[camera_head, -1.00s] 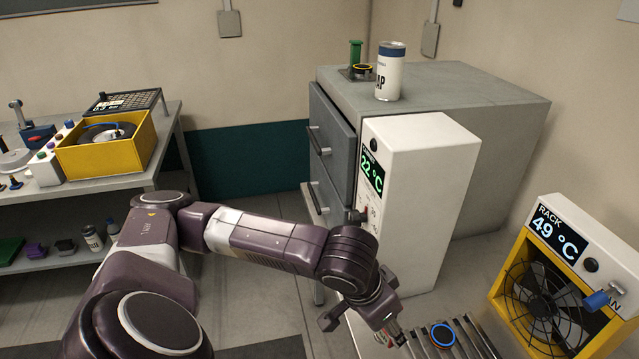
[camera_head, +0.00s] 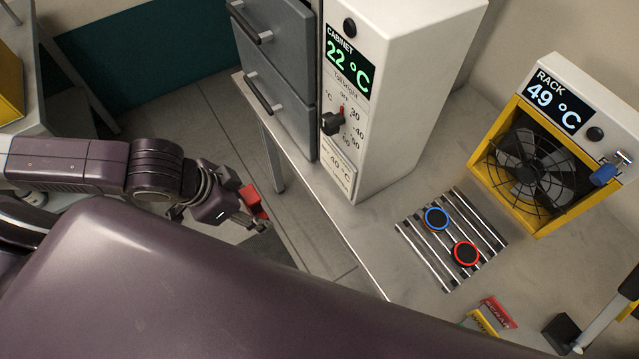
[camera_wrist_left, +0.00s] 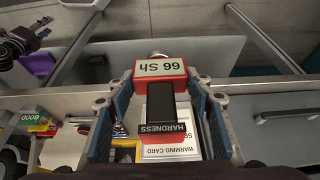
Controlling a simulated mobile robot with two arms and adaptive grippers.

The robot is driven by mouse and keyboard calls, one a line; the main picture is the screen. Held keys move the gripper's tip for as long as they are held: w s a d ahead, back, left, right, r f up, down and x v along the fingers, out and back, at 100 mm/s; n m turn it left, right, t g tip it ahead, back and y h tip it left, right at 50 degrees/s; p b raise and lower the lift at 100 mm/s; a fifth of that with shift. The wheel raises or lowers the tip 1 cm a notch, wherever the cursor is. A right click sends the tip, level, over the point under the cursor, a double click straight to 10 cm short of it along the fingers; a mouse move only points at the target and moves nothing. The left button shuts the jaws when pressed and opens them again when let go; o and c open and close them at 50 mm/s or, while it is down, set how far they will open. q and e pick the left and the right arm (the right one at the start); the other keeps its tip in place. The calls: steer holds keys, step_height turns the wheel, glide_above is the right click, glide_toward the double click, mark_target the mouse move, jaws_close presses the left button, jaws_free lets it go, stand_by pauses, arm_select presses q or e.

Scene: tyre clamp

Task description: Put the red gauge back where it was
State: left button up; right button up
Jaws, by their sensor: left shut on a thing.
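The red gauge (camera_head: 253,197) is held in my left gripper (camera_head: 246,214), out over the floor to the left of the bench in the head view. In the left wrist view the gauge (camera_wrist_left: 174,67) shows a red body, a pale display reading "66 Sh" and a black grip marked HARDNESS. The left gripper (camera_wrist_left: 160,85) has one finger on each side of it there. A white warning card (camera_wrist_left: 165,148) shows beyond the gauge.
The bench (camera_head: 375,240) holds the cabinet control box (camera_head: 415,90), a slatted rack (camera_head: 418,250) with a blue ring (camera_head: 427,215) and a red ring (camera_head: 456,254), and a yellow fan unit (camera_head: 500,185). Grey drawers (camera_head: 285,65) stand behind. Small coloured packs (camera_head: 490,315) lie at the front.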

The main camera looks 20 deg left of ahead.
arm_select(q)
steer(key=w+d+b, duration=0.5)
steer(key=w+d, duration=0.6)
steer(key=w, duration=0.2)
steer(key=f, duration=0.6)
steer(key=shift+w+a+f, duration=0.15)
steer(key=shift+a, duration=0.1)
steer(key=shift+w+d+f+p, duration=0.15)
steer(key=shift+w+d+p, duration=0.1)
steer(key=shift+p, duration=0.15)
steer(key=shift+w+f, duration=0.15)
steer(key=shift+f, duration=0.1)
arm_select(e)
steer(key=f, duration=0.5)
steer(key=shift+d, duration=0.25)
arm_select(q)
steer(key=shift+f, duration=0.1)
